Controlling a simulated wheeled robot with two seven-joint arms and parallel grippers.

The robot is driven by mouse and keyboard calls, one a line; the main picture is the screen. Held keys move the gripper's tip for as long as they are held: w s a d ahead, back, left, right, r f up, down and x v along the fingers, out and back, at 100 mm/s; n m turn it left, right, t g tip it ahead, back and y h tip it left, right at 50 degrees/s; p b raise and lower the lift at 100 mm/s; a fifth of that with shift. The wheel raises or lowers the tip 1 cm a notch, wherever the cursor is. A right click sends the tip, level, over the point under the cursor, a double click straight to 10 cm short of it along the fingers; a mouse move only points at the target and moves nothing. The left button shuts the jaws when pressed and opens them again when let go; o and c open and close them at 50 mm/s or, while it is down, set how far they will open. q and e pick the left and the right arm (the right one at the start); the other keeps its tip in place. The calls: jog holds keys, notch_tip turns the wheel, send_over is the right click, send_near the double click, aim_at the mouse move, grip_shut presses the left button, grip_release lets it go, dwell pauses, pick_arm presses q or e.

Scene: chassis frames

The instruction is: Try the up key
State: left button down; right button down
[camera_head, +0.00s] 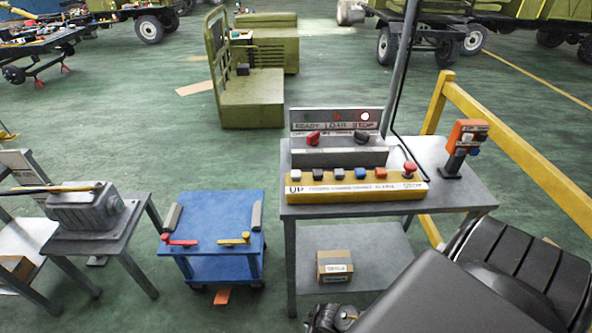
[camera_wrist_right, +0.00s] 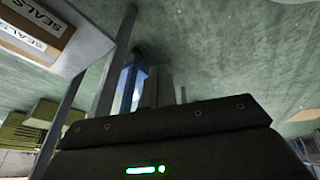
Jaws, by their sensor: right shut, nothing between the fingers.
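The yellow key strip (camera_head: 355,192) stands on the grey table and has a row of small keys. The white key (camera_head: 296,174) is at its left end, above the large "UP" label. Dark, blue and orange keys follow to the right, then a red mushroom button (camera_head: 409,168). My right arm comes in from the bottom right. My right gripper (camera_head: 332,318) is at the bottom edge, low in front of the table and well below the keys. It is shut and empty; its dark body fills the lower wrist view. My left gripper is out of view.
An orange handset (camera_head: 467,137) stands at right. A cardboard box (camera_head: 335,267) sits on the lower shelf. A blue cart (camera_head: 212,212) is at left, a yellow rail (camera_head: 520,145) at right.

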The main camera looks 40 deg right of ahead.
jog(key=w+a+r+n+t+p, duration=0.15)
jog(key=w+r+n, duration=0.25)
jog(key=w+r, duration=0.55)
jog(key=w+r+n+t+y+p, duration=0.1)
jog(key=w+r+n+t, duration=0.2)
jog(key=r, duration=1.2)
jog(key=w+a+r+n+p, duration=0.1)
jog(key=w+r+n, duration=0.3)
jog(key=w+r, duration=0.65)
jog(key=w+d+r+n+h, duration=0.2)
jog(key=d+r+n, duration=0.7)
jog(key=d+r, duration=0.9)
notch_tip(320, 180, up, 3)
jog(key=shift+w+d+n+p, duration=0.3)
